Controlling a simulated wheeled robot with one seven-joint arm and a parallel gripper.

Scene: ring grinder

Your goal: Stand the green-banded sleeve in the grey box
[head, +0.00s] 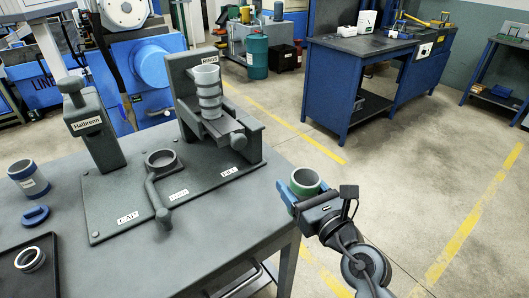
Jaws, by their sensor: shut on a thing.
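My gripper (304,196) is shut on the green-banded sleeve (305,182), a grey ring with a green band near its upper edge. The sleeve is off the right edge of the grey table, over the floor. Its open top faces up, and the jaws hide its lower part. I see no grey box that I can name with certainty in the head view.
The grey table (165,260) carries a fixture with a stack of grey rings (208,92), a round cup with a handle (161,161) and a lever post (92,125). A blue-banded sleeve (28,178) and a dark tray (50,285) are at left. Blue workbenches stand behind.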

